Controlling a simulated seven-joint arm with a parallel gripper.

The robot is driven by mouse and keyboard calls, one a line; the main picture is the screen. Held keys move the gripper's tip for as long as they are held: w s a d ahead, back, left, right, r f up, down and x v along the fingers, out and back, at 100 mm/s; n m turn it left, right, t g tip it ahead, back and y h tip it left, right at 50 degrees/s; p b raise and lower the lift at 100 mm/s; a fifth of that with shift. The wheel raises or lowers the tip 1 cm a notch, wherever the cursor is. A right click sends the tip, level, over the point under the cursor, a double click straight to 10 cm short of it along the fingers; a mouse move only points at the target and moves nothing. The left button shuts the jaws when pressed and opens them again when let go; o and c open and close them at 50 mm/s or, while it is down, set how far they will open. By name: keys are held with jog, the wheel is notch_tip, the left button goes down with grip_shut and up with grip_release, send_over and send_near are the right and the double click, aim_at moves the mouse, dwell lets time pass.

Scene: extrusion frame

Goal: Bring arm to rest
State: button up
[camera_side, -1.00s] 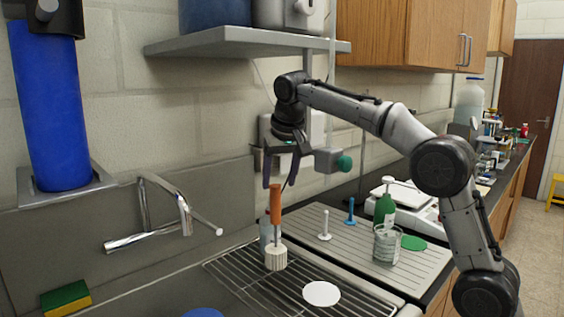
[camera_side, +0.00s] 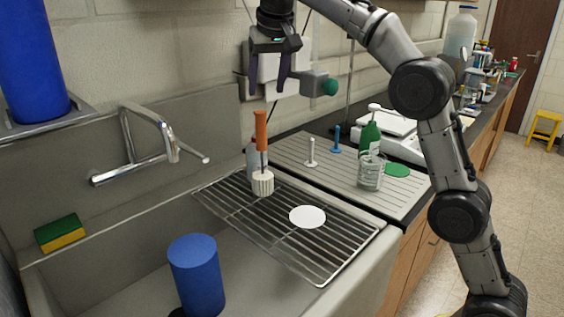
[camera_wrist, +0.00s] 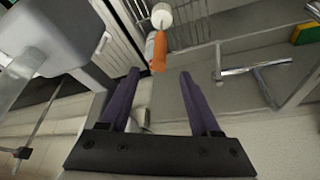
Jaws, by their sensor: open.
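My gripper (camera_side: 266,92) is open with dark purple fingers and nothing between them. It hangs above the rack, pointing down. The brush with an orange handle (camera_side: 261,130) and white bristle head (camera_side: 262,183) stands upright on the wire rack (camera_side: 270,230), just below my fingertips and apart from them. In the wrist view the orange handle (camera_wrist: 159,55) shows beyond the gap between my open fingers (camera_wrist: 159,76).
A blue cylinder (camera_side: 197,275) stands in the sink, near the faucet (camera_side: 145,150) and sponge (camera_side: 60,233). The draining board (camera_side: 320,178) holds pegs, a green bottle (camera_side: 370,137) and a glass beaker (camera_side: 371,172). A white disc (camera_side: 307,216) lies on the rack.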

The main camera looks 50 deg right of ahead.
jog(key=s+a+f+n+t+y, duration=0.1)
jog(key=s+a+f+n+y, duration=0.15)
jog(key=s, duration=1.15)
jog(key=s+d+f+n, duration=0.1)
jog(key=s+f, duration=0.7)
jog(key=s, duration=0.2)
jog(key=s+d+f+n, duration=0.1)
jog(key=s+f, duration=0.7)
jog(key=s, duration=0.3)
jog(key=shift+s+f+n, duration=0.3)
jog(key=shift+f+n, duration=0.05)
